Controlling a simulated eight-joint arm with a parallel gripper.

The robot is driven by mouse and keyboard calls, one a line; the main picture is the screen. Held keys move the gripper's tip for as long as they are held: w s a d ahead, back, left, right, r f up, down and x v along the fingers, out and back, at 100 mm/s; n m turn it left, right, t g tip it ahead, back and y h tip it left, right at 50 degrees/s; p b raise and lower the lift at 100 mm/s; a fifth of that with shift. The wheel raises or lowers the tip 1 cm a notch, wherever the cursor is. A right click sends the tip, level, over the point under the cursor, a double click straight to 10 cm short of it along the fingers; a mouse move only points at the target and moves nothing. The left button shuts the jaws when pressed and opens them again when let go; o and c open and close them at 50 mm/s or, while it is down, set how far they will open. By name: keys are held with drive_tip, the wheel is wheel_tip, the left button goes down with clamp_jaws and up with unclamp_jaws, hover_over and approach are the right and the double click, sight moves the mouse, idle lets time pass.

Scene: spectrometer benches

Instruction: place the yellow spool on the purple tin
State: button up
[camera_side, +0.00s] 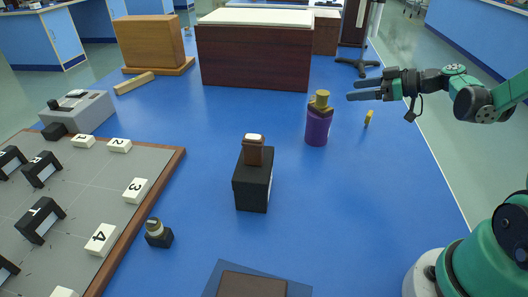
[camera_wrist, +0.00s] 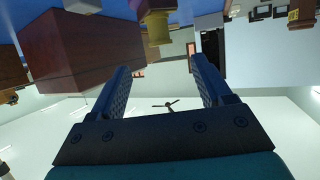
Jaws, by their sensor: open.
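The purple tin (camera_side: 317,127) stands upright on the blue bench, right of centre. The yellow spool (camera_side: 320,101) sits upright on top of the tin, touching its lid. My gripper (camera_side: 352,91) is to the right of the spool, near its height, with its fingers apart and empty. A gap shows between the fingertips and the spool. In the wrist view, which looks upside down, the spool (camera_wrist: 158,28) shows beyond the open fingers (camera_wrist: 161,65), with a bit of the purple tin (camera_wrist: 145,5) at the top edge.
A small yellow item (camera_side: 368,118) lies right of the tin. A black block (camera_side: 253,185) with a brown piece on top stands in front left. A dark red box (camera_side: 253,58) is behind. A board with numbered blocks (camera_side: 138,190) fills the left. The bench right of the tin is mostly clear.

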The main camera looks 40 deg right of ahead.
drive_tip(key=s+a+m+g+h, duration=0.2)
drive_tip(key=s+a+h, duration=0.1)
drive_tip(key=a, duration=0.4)
drive_tip(key=s+a+m+g+h, duration=0.3)
drive_tip(key=s+a, duration=0.2)
drive_tip(key=a, duration=0.3)
drive_tip(key=shift+s, duration=0.15)
